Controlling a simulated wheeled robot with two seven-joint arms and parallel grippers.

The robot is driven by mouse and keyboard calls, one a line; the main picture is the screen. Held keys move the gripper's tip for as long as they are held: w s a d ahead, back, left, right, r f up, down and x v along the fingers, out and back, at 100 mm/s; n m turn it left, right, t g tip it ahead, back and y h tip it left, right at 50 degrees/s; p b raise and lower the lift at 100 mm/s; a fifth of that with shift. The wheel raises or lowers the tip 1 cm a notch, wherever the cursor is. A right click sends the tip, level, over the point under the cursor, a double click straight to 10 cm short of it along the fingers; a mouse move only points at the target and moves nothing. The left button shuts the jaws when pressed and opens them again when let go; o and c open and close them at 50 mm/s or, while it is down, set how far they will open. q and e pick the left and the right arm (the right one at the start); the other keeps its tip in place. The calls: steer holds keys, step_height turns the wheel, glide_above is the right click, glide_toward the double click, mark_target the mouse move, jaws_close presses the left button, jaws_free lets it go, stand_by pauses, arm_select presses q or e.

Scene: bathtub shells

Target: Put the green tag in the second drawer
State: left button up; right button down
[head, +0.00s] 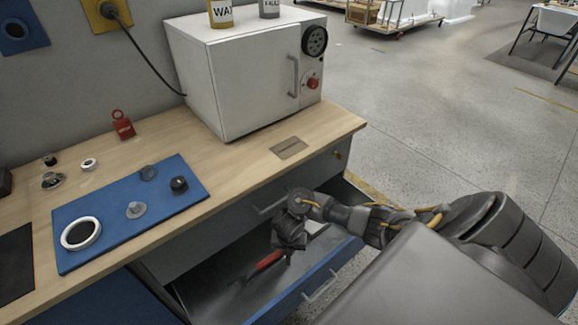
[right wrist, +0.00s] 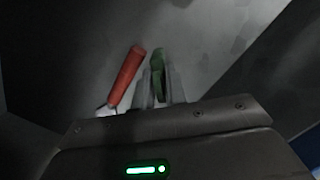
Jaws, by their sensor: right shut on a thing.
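The second drawer (head: 222,295), with a blue front, is pulled open below the shut grey top drawer (head: 222,232). My right gripper (head: 289,240) reaches down over the open drawer. In the right wrist view it (right wrist: 160,88) is shut on the green tag (right wrist: 158,66), which stands up between the two fingers. The drawer's grey floor shows behind the tag; I cannot tell whether the tag touches it. The tag is hidden in the head view. My left gripper is not in view.
A red-handled tool (head: 268,260) lies in the open drawer, close beside the gripper; it also shows in the right wrist view (right wrist: 126,76).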

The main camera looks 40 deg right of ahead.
steer(key=shift+f, duration=1)
steer(key=shift+b, duration=0.3)
steer(key=c, duration=1.4)
jaws_free()
steer(key=shift+c, duration=0.2)
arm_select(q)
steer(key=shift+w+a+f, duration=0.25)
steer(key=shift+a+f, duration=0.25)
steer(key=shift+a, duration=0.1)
